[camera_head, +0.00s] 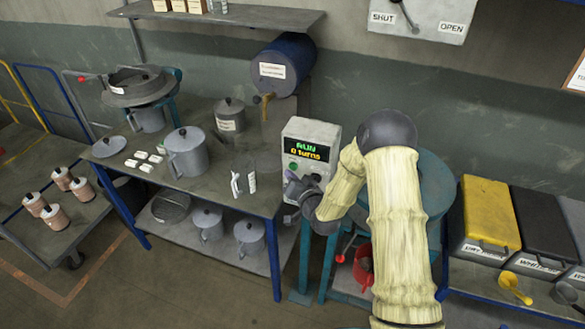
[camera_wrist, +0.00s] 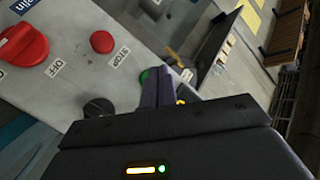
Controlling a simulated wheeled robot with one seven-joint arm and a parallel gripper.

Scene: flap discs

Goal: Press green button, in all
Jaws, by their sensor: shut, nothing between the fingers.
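The grey control box (camera_head: 311,140) stands at the right end of the workbench, its display (camera_head: 306,149) reading "RUN" and "0 turns". The green button (camera_head: 292,166) is on its front at lower left. In the wrist view the green button (camera_wrist: 144,76) shows beside my fingertips, partly hidden by them. My gripper (camera_head: 288,177) is shut and empty, its fingers (camera_wrist: 158,74) close to the button; I cannot tell whether they touch it. The wrist view also shows a red STOP button (camera_wrist: 102,42), a red knob (camera_wrist: 24,44) by an OFF label and a black knob (camera_wrist: 98,107).
A teal drum (camera_head: 436,190) stands behind my arm. Yellow (camera_head: 490,213) and black (camera_head: 545,222) bins stand at right.

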